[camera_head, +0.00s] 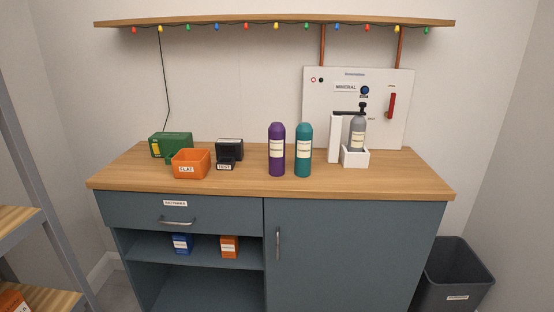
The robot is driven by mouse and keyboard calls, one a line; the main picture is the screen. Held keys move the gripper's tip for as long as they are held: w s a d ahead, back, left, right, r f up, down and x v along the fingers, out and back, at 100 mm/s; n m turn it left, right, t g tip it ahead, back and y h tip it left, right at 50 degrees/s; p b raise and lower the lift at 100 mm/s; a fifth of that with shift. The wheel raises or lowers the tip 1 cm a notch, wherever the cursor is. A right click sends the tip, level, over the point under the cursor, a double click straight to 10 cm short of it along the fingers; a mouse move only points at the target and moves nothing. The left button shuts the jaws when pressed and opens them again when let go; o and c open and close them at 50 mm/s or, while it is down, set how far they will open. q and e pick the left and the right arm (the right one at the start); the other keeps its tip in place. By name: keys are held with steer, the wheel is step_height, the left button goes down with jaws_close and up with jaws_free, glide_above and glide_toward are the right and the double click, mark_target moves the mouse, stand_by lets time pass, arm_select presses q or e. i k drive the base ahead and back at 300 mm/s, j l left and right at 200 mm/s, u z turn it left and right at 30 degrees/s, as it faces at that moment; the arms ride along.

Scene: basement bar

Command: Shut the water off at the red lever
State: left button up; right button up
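A red lever (391,105) is mounted on the right part of a white wall panel (318,105) behind the counter. The lever stands roughly upright, with a small label above it that is too small to read. Two copper-coloured pipes (399,50) run from the shelf above down to the panel's top. A grey bottle (357,134) with a black top stands in a white holder (355,158) in front of the panel, left of the lever and apart from it. Neither of my grippers shows in the head view.
A purple bottle (277,150) and a teal bottle (303,150) stand mid-counter. An orange bin (190,163), a green box (171,145) and a black device (229,152) are on the left. The wooden counter (410,182) is clear at right. A dark bin (456,280) stands on the floor.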

mark_target(389, 114)
steer(key=i+l+z, duration=0.25)
steer(key=i, duration=0.2)
steer(key=i+l+z, duration=0.25)
steer(key=i, duration=0.2)
steer(key=i+l+z, duration=0.1)
